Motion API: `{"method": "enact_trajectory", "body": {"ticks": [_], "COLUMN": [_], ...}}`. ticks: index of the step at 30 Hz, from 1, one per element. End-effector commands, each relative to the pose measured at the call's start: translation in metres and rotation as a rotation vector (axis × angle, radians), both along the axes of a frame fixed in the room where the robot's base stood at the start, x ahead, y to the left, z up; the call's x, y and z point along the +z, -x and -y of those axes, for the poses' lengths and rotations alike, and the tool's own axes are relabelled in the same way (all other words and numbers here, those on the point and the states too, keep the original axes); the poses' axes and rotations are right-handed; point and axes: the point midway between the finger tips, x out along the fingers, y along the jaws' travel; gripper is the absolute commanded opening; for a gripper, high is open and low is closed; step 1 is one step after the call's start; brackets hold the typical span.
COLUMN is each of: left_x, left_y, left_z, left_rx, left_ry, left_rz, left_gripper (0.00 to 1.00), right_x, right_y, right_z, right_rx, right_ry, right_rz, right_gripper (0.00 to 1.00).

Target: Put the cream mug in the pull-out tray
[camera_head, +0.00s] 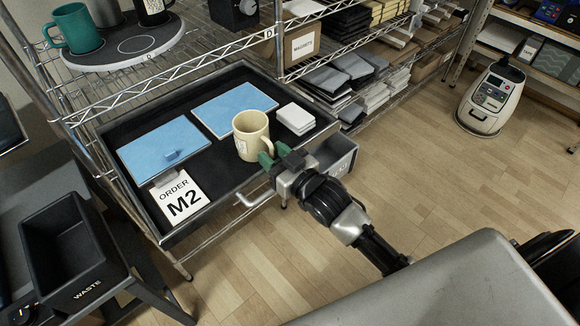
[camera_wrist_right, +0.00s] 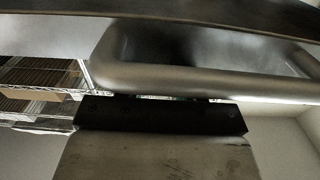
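The cream mug (camera_head: 247,133) is upright over the black floor of the pull-out tray (camera_head: 215,172), right of the middle, with its handle toward the lower right. It looks set down, though its base contact is partly hard to see. My right gripper (camera_head: 274,157), with green fingertips, is at the handle side of the mug, over the tray's front edge. The fingertips overlap the handle area, and I cannot tell whether they grip it. The right wrist view shows grey metal parts and a dark bar, with neither mug nor fingertips clear. My left gripper is not in view.
The tray also holds two blue pads (camera_head: 164,147), white blocks (camera_head: 295,118) and an "ORDER M2" card (camera_head: 180,197). A metal handle (camera_head: 254,199) juts from its front. A teal mug (camera_head: 76,30) stands on a round board above. A waste bin (camera_head: 68,250) is at left.

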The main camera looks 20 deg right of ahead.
Motion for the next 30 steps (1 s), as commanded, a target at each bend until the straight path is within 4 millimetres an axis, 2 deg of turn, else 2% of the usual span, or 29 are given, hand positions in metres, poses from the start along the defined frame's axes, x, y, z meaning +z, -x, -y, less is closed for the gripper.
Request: {"method": "enact_trajectory", "body": {"ticks": [9, 15, 21, 27, 30], "left_x": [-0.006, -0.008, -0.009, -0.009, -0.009], "left_y": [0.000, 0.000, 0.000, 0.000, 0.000], "left_z": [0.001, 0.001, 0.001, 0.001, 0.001], "left_rx": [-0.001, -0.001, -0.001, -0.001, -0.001], "left_ry": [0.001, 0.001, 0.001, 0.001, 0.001], "left_rz": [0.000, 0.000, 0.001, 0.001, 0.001], "left_gripper": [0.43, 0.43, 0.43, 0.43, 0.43], "right_x": [-0.003, -0.002, -0.001, -0.001, -0.011], "right_y": [0.064, 0.094, 0.106, 0.106, 0.104], "right_z": [0.023, 0.034, 0.038, 0.039, 0.041], "right_rx": [0.001, 0.000, 0.000, 0.000, -0.009], "right_ry": [0.001, 0.001, 0.000, 0.000, 0.007], "right_rz": [-0.006, -0.004, -0.001, -0.001, -0.021], "right_gripper": [0.37, 0.37, 0.37, 0.37, 0.37]}}
